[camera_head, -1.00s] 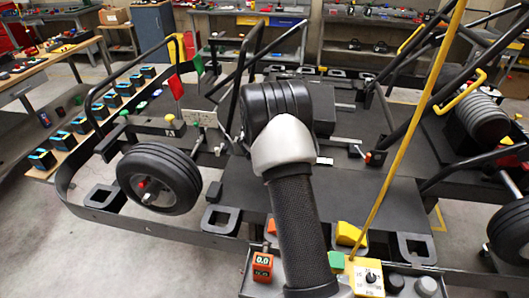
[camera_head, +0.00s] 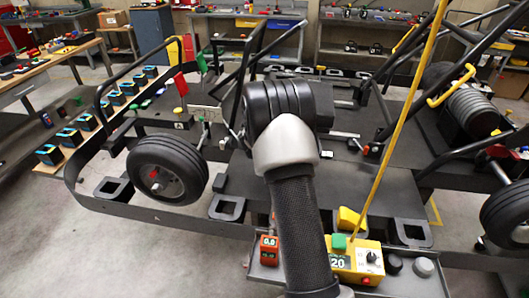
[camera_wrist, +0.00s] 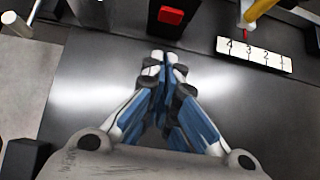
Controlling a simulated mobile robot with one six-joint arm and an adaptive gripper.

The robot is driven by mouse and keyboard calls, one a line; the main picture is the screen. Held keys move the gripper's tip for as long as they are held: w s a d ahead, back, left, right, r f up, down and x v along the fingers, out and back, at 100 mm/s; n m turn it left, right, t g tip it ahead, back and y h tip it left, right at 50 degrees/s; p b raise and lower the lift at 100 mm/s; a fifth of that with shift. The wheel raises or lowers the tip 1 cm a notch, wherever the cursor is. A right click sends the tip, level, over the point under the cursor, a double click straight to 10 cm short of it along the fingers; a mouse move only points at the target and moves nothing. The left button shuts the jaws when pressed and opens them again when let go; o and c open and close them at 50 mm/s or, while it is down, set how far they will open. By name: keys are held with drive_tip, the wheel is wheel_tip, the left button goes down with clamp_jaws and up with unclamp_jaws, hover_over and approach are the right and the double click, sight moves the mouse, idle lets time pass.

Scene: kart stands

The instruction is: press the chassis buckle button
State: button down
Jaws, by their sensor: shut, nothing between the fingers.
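A red button (camera_wrist: 171,15) sits on a black buckle body (camera_wrist: 166,30) on the dark chassis plate (camera_wrist: 75,85), at the top of the wrist view. My gripper (camera_wrist: 164,60) is shut and empty, its blue-sided fingers meeting below the buckle in that picture. A gap shows between the fingertips and the buckle; I cannot tell their height above the plate. In the head view, my arm hides the gripper. I cannot pick out the buckle with certainty there.
A white plate numbered 4 to 1 (camera_wrist: 254,54) lies right of the buckle, beneath a yellow-handled lever (camera_wrist: 258,10). Black tubes rise around the chassis.

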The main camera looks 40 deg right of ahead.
drive_tip(key=v, duration=0.6)
drive_tip(key=shift+r+p, duration=0.45)
drive_tip(key=shift+r, duration=0.15)
drive_tip(key=shift+s, duration=0.1)
